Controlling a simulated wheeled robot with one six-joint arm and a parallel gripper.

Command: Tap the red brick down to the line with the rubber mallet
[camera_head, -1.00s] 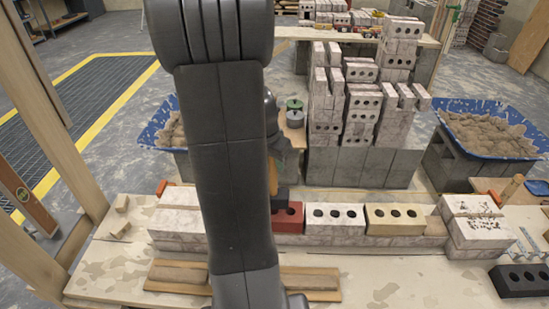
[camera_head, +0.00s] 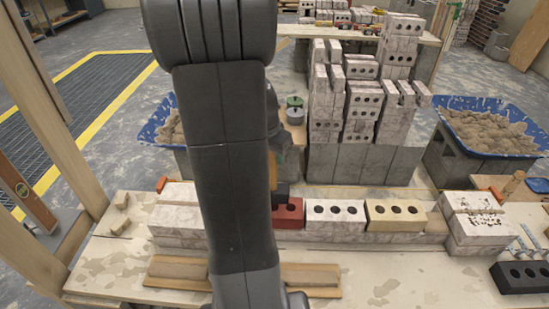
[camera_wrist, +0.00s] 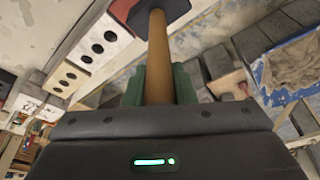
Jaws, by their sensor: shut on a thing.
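The red brick (camera_head: 289,216) lies in the brick row on the bench, left of a white three-hole brick (camera_head: 335,214). My arm hides its left part. My gripper (camera_wrist: 160,78) is shut on the wooden handle of the rubber mallet (camera_wrist: 158,45), its green fingers on either side. The mallet's black head (camera_wrist: 148,9) is at the top of the wrist view, with a bit of red brick beside it. In the head view the black head (camera_head: 281,190) shows at the red brick's top; I cannot tell whether they touch. I cannot make out the line.
A cream brick (camera_head: 396,215) continues the row to the right. Pale blocks (camera_head: 478,222) stand at its right end, with a dark brick (camera_head: 522,277) in front. Stacked bricks (camera_head: 360,105) and blue mortar tubs (camera_head: 462,105) stand behind. A board (camera_head: 312,278) lies in front.

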